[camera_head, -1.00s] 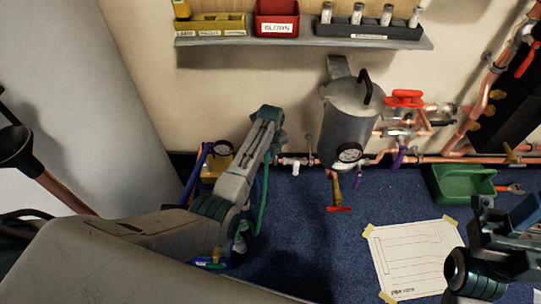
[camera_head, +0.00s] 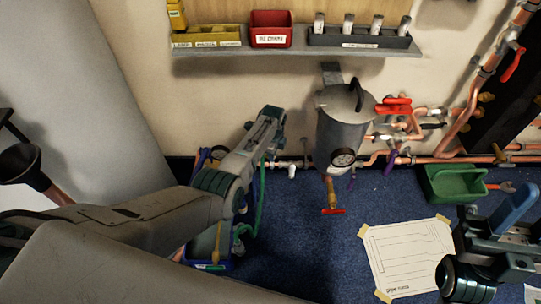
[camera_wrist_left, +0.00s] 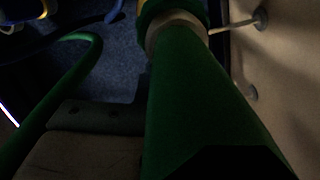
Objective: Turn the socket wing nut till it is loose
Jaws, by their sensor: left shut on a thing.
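My left gripper (camera_head: 268,128) is at the end of the arm from the left, near the wall, left of the grey cylinder (camera_head: 343,125). Its fingertips are hard to make out. In the left wrist view a large green tapered piece (camera_wrist_left: 200,110) fills the middle, with a pale ring and a green end beyond it. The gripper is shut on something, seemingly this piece. I cannot clearly pick out the socket wing nut. A white pipe fitting (camera_head: 292,170) shows just right of the gripper. My right gripper (camera_head: 505,235) is at the right edge, and its jaw state is unclear.
Copper pipes (camera_head: 440,160) with red handles run along the wall on the right. A shelf (camera_head: 295,50) with bins is above. A green tray (camera_head: 455,185) and a paper sheet (camera_head: 405,258) lie on the blue floor. A green hose (camera_head: 262,195) hangs below the left arm.

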